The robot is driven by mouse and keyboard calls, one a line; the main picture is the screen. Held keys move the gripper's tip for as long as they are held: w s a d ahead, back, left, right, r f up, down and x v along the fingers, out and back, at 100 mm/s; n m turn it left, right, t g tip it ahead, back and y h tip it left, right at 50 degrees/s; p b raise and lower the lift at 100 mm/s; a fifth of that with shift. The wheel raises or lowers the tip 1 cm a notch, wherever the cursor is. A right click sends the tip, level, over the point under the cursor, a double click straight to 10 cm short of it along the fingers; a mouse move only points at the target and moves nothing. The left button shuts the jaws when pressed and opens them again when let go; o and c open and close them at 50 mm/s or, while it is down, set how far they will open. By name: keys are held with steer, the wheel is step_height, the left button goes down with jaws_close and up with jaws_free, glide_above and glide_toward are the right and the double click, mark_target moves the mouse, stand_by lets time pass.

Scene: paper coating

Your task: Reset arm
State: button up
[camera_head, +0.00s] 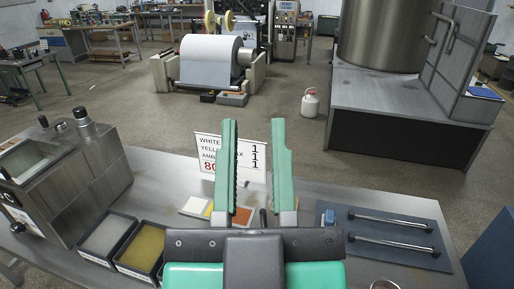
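My gripper (254,125) stands in the middle of the view, above the steel table (330,190). Its two green fingers point away from me with a wide gap between them. It is open and I see nothing held between the fingers. Behind the fingers is a white sign (205,156) with printed words and numbers, partly hidden by the left finger. A small white block or card (193,206) and a yellow one lie on the table to the left of the gripper, partly covered by it.
A metal machine (75,175) stands on the table at left, beside a grey-filled bin (107,236) and a yellow-filled bin (142,248). A dark blue mat (395,262) with two metal bars lies at right. A paper roll machine (209,62) and a large steel tank (384,32) stand beyond.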

steer(key=shift+s+a+r, duration=0.1)
steer(key=shift+s+r, duration=0.05)
steer(key=shift+s, duration=0.1)
step_height(320, 180, up, 28)
steer(key=p, duration=2.8)
steer(key=shift+a+r, duration=0.15)
steer(key=shift+r, duration=0.1)
